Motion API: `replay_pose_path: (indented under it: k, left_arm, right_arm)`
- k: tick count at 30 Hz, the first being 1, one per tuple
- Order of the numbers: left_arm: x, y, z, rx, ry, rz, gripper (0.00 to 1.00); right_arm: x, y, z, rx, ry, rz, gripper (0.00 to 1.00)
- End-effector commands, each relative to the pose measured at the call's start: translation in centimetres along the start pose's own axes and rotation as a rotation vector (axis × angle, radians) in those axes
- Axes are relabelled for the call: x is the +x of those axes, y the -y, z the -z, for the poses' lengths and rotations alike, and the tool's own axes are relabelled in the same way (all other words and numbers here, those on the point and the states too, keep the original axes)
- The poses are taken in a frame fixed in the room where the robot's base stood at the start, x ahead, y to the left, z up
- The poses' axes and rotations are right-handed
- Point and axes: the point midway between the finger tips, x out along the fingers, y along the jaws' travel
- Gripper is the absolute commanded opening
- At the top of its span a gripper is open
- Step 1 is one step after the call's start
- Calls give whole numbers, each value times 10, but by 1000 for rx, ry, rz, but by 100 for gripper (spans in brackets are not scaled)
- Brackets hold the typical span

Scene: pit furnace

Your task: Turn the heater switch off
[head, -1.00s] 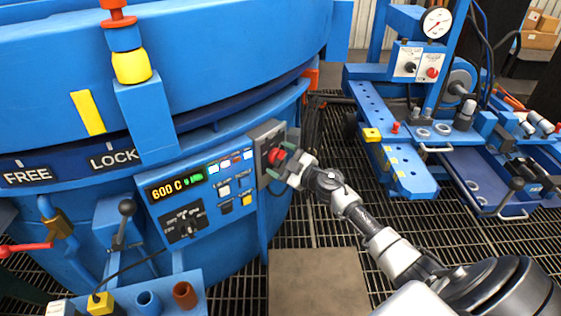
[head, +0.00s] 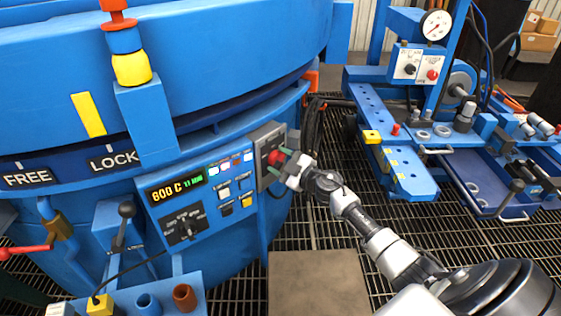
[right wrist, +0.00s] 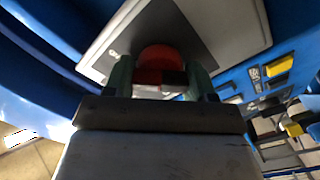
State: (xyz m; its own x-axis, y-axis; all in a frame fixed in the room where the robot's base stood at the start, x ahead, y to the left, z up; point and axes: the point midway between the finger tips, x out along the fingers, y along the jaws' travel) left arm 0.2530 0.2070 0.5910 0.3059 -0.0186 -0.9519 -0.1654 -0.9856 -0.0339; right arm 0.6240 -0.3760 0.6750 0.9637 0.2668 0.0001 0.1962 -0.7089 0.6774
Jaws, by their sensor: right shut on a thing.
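The heater switch is a red knob (head: 274,157) on a grey switch box (head: 266,140) at the right end of the furnace's control panel. My right gripper (head: 279,161) is at the knob, with one green fingertip above it and one below, and is shut on it. In the right wrist view the red knob (right wrist: 160,62) sits between the two green fingers, in front of the grey plate (right wrist: 222,28). The fingers hide part of the knob, and its marking cannot be read. My left gripper is not in view.
The blue control panel (head: 200,196) has a display (head: 176,186) reading 600 C, small buttons and a black dial area (head: 184,225). A lever (head: 125,212) stands at left. A blue workbench (head: 405,170) with a gauge is at right. Grating floor lies between.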

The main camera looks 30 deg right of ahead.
Motion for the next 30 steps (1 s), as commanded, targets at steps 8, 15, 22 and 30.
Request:
replay_pose_path:
  k: [8,15,22,30]
  left_arm:
    - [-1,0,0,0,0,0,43]
    - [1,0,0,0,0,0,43]
    - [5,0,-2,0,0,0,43]
    - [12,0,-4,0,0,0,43]
  right_arm:
    - [0,1,0,-180,1,1,32]
    - [0,1,-1,-404,0,2,32]
    - [0,2,-1,-623,0,1,32]
    - [0,2,-2,-881,-1,2,32]
